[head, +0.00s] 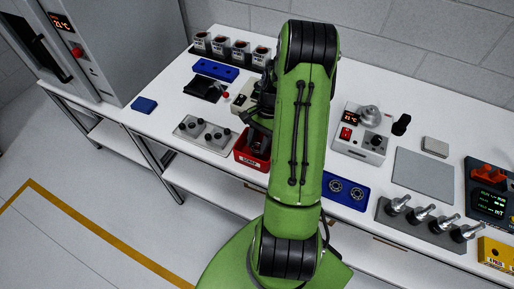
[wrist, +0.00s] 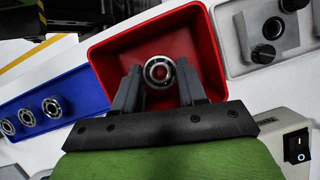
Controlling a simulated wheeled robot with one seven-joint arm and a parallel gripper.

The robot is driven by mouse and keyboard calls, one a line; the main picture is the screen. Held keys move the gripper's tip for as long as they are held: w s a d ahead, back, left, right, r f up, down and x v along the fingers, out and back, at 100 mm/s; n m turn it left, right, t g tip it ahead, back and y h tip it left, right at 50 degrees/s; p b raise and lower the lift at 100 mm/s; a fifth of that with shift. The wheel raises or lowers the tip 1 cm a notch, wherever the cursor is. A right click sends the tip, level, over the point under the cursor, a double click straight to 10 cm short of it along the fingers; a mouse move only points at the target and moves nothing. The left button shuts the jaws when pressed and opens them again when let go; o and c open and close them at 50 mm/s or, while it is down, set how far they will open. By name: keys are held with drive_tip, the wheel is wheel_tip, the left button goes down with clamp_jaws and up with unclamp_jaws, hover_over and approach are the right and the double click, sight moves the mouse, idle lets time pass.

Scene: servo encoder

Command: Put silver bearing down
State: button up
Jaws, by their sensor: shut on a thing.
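The silver bearing (wrist: 160,83) is a metal ring held between the fingertips of my gripper (wrist: 158,75) in the wrist view. My gripper is shut on it. Behind it, in the wrist view, is the inside of a red bin (wrist: 110,62); bearing and fingertips overlap the opening. The exact height over the bin floor is hard to tell. In the head view the red bin (head: 239,154) has a label that seems to read SCRAP. My arm covers part of the bin there and hides the bearing.
A blue tray (wrist: 85,90) with several bearings lies beside the bin; it also shows in the head view (head: 358,202). A grey block with black knobs (head: 190,124) stands on the bin's other side. A device with a switch (head: 349,150) stands right of my arm.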

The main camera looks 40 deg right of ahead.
sight(259, 145)
drive_tip(key=shift+f, duration=1.4)
drive_tip(key=shift+f, duration=0.1)
drive_tip(key=o, duration=1.2)
drive_tip(key=shift+c, duration=0.2)
